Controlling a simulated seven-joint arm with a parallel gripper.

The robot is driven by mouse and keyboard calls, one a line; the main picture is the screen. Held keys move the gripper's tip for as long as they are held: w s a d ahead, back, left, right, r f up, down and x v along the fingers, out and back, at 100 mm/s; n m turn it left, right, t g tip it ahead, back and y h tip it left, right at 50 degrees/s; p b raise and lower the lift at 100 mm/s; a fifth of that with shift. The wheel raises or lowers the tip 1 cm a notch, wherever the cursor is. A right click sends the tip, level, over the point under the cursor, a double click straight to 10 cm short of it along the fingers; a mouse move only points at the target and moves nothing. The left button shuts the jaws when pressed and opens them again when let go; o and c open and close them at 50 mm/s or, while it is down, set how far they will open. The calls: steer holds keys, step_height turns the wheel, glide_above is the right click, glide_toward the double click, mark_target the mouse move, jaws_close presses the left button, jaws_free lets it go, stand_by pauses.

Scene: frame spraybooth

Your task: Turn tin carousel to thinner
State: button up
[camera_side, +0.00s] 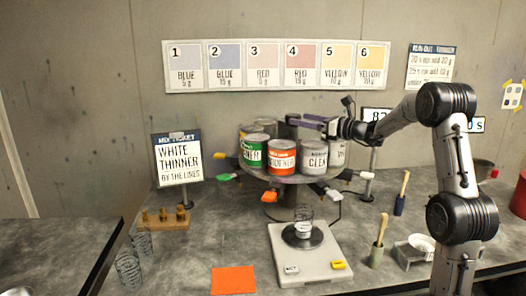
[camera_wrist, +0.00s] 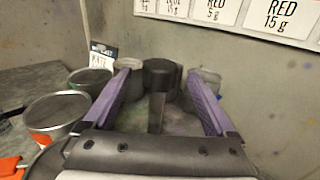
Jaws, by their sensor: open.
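The tin carousel (camera_side: 296,180) is a round grey turntable holding several tins, with coloured levers round its rim. A green-labelled tin (camera_side: 253,152) ends in "NER", its full word unclear. An orange-labelled tin (camera_side: 281,158) stands at the front, with a grey tin (camera_side: 314,157) reading like "CLEAR" to its right. My gripper (camera_side: 296,121) is above the tins at the carousel's rear. In the wrist view its purple fingers (camera_wrist: 158,76) are apart, with a dark upright knob (camera_wrist: 160,72) showing between them. I cannot tell whether they touch it.
A mix ticket (camera_side: 179,160) reads "WHITE THINNER BY THE LINES". A scale (camera_side: 308,262) with a clear cup stands in front of the carousel. The wall is close behind.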

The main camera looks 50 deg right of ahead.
mark_target(323, 136)
steer(key=s, duration=0.6)
steer(key=shift+s, duration=0.2)
steer(key=w+a+r+n+y, duration=0.1)
steer(key=a, duration=0.2)
steer(key=w+a+r+n+y, duration=0.1)
steer(key=a+r, duration=0.1)
steer(key=a, duration=0.2)
steer(key=w+a+r+n+y, duration=0.1)
steer(key=a, duration=0.3)
steer(key=shift+r+n+y, duration=0.3)
steer(key=shift+y, duration=0.1)
steer(key=s+a+n+g+y, duration=0.2)
steer(key=a+n, duration=0.2)
steer(key=a, duration=0.4)
steer(key=s+a+f+n+g+y, duration=0.1)
steer(key=s+a+n+g, duration=0.1)
steer(key=a, duration=0.6)
steer(key=s+a+n+g+y, duration=0.2)
steer(key=s+a+n, duration=0.2)
steer(key=a, duration=0.4)
steer(key=shift+f+n+g+y, duration=0.3)
steer(key=shift+n+g, duration=0.1)
steer(key=shift+n, duration=0.4)
steer(key=shift+a, duration=0.1)
